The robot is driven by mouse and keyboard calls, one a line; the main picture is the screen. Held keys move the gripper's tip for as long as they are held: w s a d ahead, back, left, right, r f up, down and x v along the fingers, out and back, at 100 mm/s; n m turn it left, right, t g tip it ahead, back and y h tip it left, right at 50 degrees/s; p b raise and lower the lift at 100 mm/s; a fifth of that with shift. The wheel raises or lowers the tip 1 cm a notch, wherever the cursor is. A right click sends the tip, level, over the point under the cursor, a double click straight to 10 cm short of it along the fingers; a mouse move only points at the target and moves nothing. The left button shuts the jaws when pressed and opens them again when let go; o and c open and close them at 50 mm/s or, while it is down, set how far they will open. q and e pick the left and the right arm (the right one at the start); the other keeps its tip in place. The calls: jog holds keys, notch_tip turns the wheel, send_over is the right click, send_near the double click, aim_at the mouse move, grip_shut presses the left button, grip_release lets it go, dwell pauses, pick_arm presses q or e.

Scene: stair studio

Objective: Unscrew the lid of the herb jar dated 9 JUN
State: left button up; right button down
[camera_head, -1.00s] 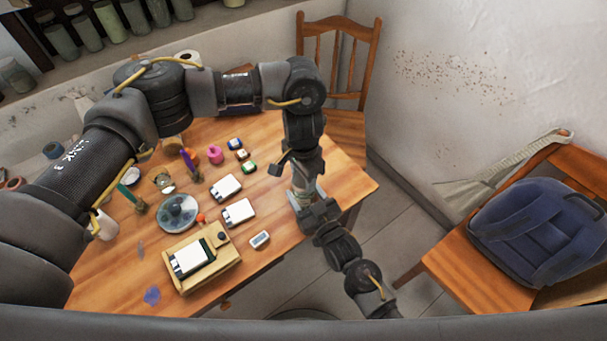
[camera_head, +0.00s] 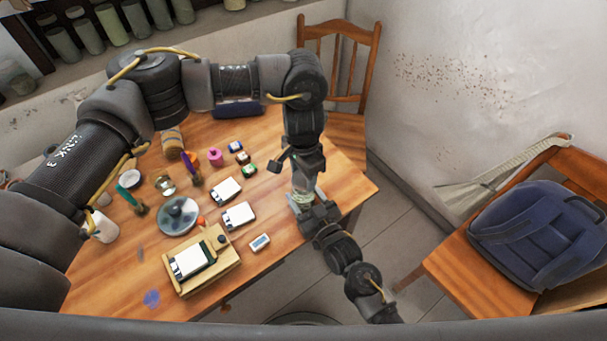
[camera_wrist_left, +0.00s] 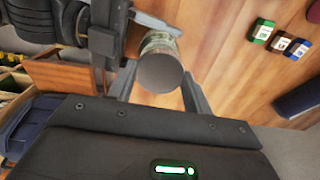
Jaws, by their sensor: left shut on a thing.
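The herb jar (camera_head: 302,197) is at the right part of the wooden table, mostly hidden between my two grippers. In the left wrist view its round grey lid (camera_wrist_left: 161,73) faces the camera, with the greenish glass body (camera_wrist_left: 158,42) behind it. My left gripper (camera_head: 303,183) comes from above and is shut on the lid; its fingers flank the lid in the left wrist view (camera_wrist_left: 162,86). My right gripper (camera_head: 306,202) comes from the front, its fingers around the jar body, apparently shut on it. No date is readable.
Several small items stand on the wooden table (camera_head: 338,176): white cards (camera_head: 238,215), a wooden stand (camera_head: 205,262), a glass dish (camera_head: 178,215), a pink item (camera_head: 215,157) and small boxes (camera_head: 248,169). A chair (camera_head: 341,60) is behind; a backpack (camera_head: 535,230) rests at right.

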aim_at(303, 178)
pick_arm(q)
jog(key=shift+r, duration=0.1)
pick_arm(e)
jog(key=shift+f, duration=0.2)
pick_arm(q)
jog(key=shift+r, duration=1.95)
pick_arm(e)
jog(key=shift+s, duration=0.1)
jog(key=c, duration=0.8)
grip_release()
jog(key=o, duration=0.5)
jog(key=shift+r, duration=0.1)
pick_arm(q)
notch_tip(303, 178, down, 2)
jog(key=shift+f+b, duration=0.1)
jog(key=shift+b, duration=1)
jog(key=shift+f, duration=0.1)
pick_arm(e)
jog(key=shift+v, duration=6)
